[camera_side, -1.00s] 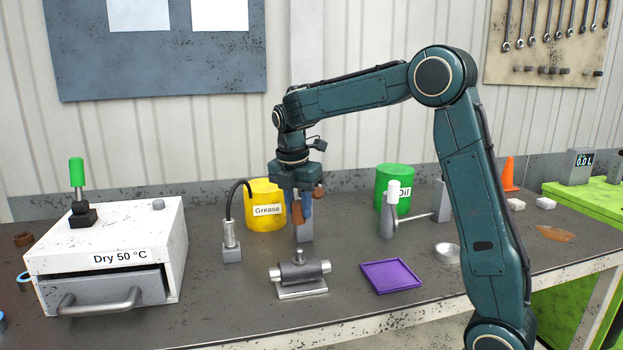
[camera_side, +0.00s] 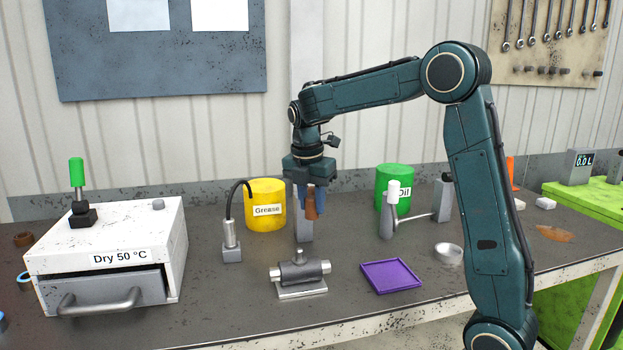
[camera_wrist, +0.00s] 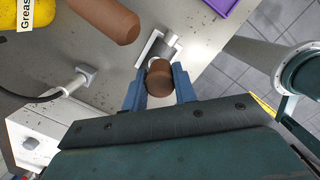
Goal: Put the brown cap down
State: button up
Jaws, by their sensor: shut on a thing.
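In the wrist view the brown cap (camera_wrist: 159,78) is round and sits between the two blue fingers of my gripper (camera_wrist: 159,86), which are shut on it. In the side view my gripper (camera_side: 312,207) points down, clear above the bench, behind the axle housing. A brown tapered piece (camera_side: 311,204) shows at the blue fingers there; I cannot tell whether it is the cap or the brown rod (camera_wrist: 105,17) near the wrist camera. The grey axle housing (camera_side: 303,271) lies on a pale base, with shaft ends showing on both sides.
A grey post (camera_side: 304,230) stands below my gripper in the picture. The yellow grease can (camera_side: 265,218) and a grey hose stand (camera_side: 231,245) are left. A purple tray (camera_side: 391,277), white-topped grey post (camera_side: 388,220) and green oil can (camera_side: 397,178) are right. The oven (camera_side: 110,240) is farther left.

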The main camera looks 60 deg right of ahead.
jog(key=s+d+r, duration=0.2)
jog(key=s+d, duration=0.4)
jog(key=s, duration=0.1)
jog(key=r, duration=0.1)
send_over(380, 275)
jog(key=shift+a, duration=0.4)
jog(key=shift+f, duration=0.1)
notch_tip(380, 275, down, 16)
jog(key=shift+r, duration=0.2)
jog(key=shift+f, duration=0.1)
jog(key=shift+f, duration=2)
jog(key=shift+f, duration=0.1)
jog(key=o, duration=0.9)
jog(key=shift+o, duration=0.2)
